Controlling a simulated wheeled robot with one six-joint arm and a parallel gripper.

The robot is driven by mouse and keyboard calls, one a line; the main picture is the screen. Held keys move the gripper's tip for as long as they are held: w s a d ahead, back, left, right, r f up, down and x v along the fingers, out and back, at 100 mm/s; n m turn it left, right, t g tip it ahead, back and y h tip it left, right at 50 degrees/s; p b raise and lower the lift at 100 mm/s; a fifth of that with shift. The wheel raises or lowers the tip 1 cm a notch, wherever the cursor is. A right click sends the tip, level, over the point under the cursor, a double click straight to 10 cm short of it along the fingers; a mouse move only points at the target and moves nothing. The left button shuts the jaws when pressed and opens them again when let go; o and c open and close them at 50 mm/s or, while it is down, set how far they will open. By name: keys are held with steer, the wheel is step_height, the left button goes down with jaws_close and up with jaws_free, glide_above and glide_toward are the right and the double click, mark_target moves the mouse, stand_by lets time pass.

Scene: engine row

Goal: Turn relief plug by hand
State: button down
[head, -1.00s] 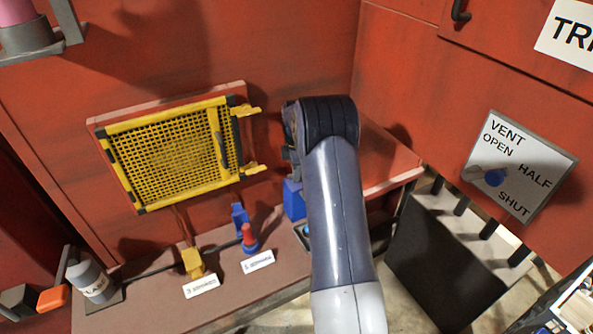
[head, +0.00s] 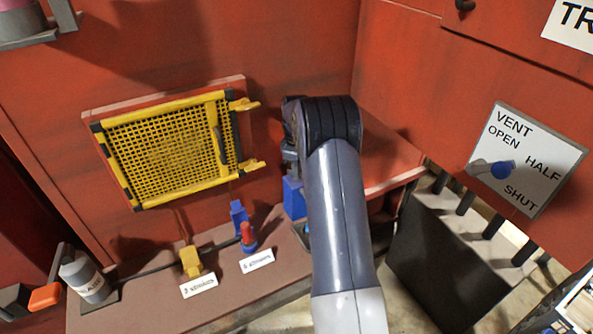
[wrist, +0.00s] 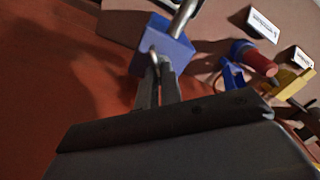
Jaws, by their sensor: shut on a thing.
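A blue block (head: 294,198) stands on the brown ledge beside my arm in the head view. It shows larger in the wrist view (wrist: 176,52), with a grey metal rod (wrist: 184,16) rising from it. My gripper (wrist: 159,68) has its two grey fingers close together at the block's near face. They are shut on a small pale metal piece (wrist: 153,53) there, which appears to be the relief plug. The fingers hide most of it, so I cannot tell how far it is turned. In the head view my arm hides the fingertips.
A yellow mesh guard (head: 170,150) is on the red wall at left. A red-topped blue fitting (head: 248,238) and a yellow fitting (head: 192,262) stand on the ledge (head: 130,312) with labels. A vent dial plate (head: 527,160) is at right, above a dark box (head: 440,270).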

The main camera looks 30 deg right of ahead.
steer(key=m, duration=0.3)
steer(key=m+b, duration=0.1)
steer(key=m, duration=0.3)
steer(key=shift+w+r, duration=0.15)
steer(key=shift+r, duration=0.05)
steer(key=m, duration=0.6)
steer(key=shift+r+m, duration=0.1)
steer(key=shift+m, duration=0.3)
steer(key=m, duration=0.6)
steer(key=shift+b, duration=0.35)
steer(key=m, duration=0.6)
steer(key=shift+m, duration=0.3)
steer(key=c, duration=1.6)
jaws_free()
step_height(320, 180, up, 10)
steer(key=shift+r+b, duration=0.25)
steer(key=shift+b, duration=0.55)
